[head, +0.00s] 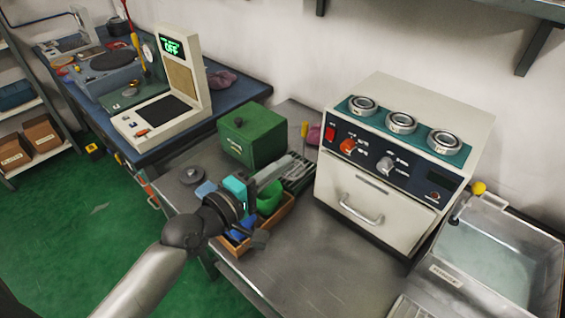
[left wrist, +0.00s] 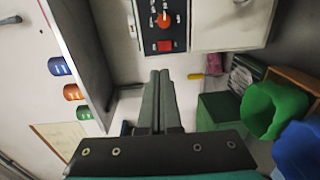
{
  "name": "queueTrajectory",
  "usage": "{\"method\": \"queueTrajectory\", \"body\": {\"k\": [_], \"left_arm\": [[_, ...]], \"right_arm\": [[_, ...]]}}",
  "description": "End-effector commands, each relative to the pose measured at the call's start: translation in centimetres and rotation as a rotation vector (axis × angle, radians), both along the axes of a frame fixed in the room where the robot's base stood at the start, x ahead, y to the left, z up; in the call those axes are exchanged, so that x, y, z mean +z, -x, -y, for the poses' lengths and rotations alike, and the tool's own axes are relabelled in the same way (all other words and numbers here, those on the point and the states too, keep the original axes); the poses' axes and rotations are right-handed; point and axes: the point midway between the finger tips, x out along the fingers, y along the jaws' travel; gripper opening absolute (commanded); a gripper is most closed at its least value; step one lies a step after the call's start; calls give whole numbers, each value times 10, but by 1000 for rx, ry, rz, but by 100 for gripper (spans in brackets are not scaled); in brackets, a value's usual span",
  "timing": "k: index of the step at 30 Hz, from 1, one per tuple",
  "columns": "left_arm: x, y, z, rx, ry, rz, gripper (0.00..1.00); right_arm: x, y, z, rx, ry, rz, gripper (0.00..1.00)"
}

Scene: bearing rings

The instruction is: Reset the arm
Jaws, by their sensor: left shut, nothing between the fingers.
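My left arm comes in from the lower left, and my left gripper (head: 279,167) hangs above a wooden bin box on the metal bench. In the left wrist view its two dark fingers (left wrist: 160,76) lie together, shut, with nothing between them. Three metal bearing rings sit in a row on the teal top of the white heater: a left one (head: 363,104), a middle one (head: 401,122) and a right one (head: 444,141). The gripper is left of the heater and apart from it. My right gripper is not in view.
The white heater (head: 365,221) has a handled door. A green box (head: 251,135) stands behind my gripper. A clear tub (head: 493,262) is at right. A tester with a green display (head: 172,46) stands back left.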

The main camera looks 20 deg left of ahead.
Motion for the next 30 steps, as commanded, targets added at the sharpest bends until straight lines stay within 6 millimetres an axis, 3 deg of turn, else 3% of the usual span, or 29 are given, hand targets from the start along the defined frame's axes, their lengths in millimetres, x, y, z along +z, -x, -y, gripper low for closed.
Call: {"method": "queueTrajectory", "body": {"k": [7, 11, 15, 19, 24, 30], "left_arm": [[-2, 1, 2, -6, -14, -4, 0], [-16, 11, 16, -57, -140, -36, 0], [-51, 39, 40, -179, -436, -113, 0], [-86, 73, 50, -319, -747, -197, 0], [-121, 120, 44, -510, -1097, -320, 0], [-140, 168, 25, -700, -1359, -457, 0]], "right_arm": [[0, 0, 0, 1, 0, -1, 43], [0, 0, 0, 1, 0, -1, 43], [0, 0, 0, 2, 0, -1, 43], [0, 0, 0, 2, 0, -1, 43], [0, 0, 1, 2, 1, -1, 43], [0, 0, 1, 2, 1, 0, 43]]}}
